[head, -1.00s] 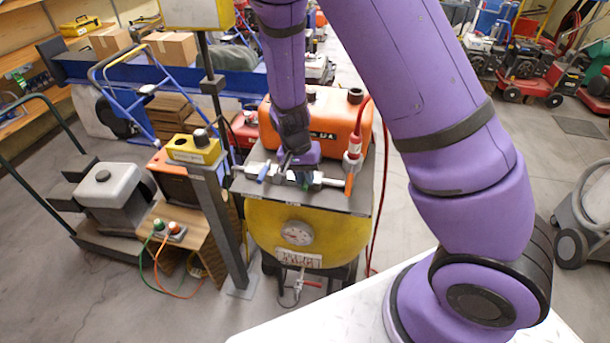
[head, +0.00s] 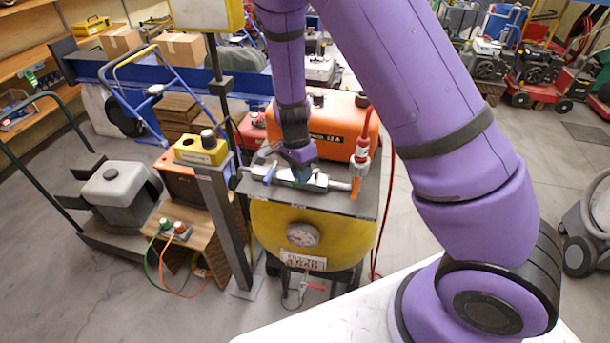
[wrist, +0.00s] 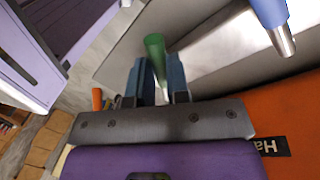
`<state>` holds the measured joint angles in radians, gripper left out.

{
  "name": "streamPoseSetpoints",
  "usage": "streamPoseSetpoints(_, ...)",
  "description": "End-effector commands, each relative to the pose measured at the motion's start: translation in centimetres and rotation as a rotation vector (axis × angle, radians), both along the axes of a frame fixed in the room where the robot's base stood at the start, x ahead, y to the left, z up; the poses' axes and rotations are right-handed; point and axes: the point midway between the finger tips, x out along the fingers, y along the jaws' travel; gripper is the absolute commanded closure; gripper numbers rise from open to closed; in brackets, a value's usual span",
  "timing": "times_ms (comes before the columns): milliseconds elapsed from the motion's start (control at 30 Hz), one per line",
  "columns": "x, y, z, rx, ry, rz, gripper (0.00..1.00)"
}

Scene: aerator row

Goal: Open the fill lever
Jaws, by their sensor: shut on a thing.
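A silver valve manifold (head: 315,183) lies across the grey top of the yellow tank unit (head: 345,230). It carries a blue lever (head: 268,174) at its left and an orange lever (head: 355,187) at its right. In the wrist view a green lever (wrist: 155,50) stands between my gripper's two blue-grey fingers, and the blue lever (wrist: 271,15) is at the upper right. My gripper (wrist: 157,82) is shut on the green lever. In the head view my gripper (head: 301,174) is down at the middle of the manifold and hides the green lever. No label naming the fill lever is readable.
An orange tank (head: 335,132) stands close behind the manifold, and a red hose fitting (head: 362,148) rises at its right. A yellow control box (head: 202,150) on a post stands to the left. A round gauge (head: 302,235) is on the unit's front.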

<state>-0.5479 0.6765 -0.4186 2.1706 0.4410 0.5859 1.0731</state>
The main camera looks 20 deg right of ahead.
Motion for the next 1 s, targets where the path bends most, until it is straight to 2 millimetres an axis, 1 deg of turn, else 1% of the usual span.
streamPoseSetpoints(33,0.4,0.0,0.0,0.001,-0.004,-0.043,1.0)
streamPoseSetpoints(600,3.0,-0.3,0.1,0.002,-0.003,-0.578,1.0)
streamPoseSetpoints(800,3.7,-0.6,0.1,0.0,-0.003,-0.734,1.0)
streamPoseSetpoints(1000,4.1,-0.9,0.1,0.0,-0.004,-0.844,1.0)
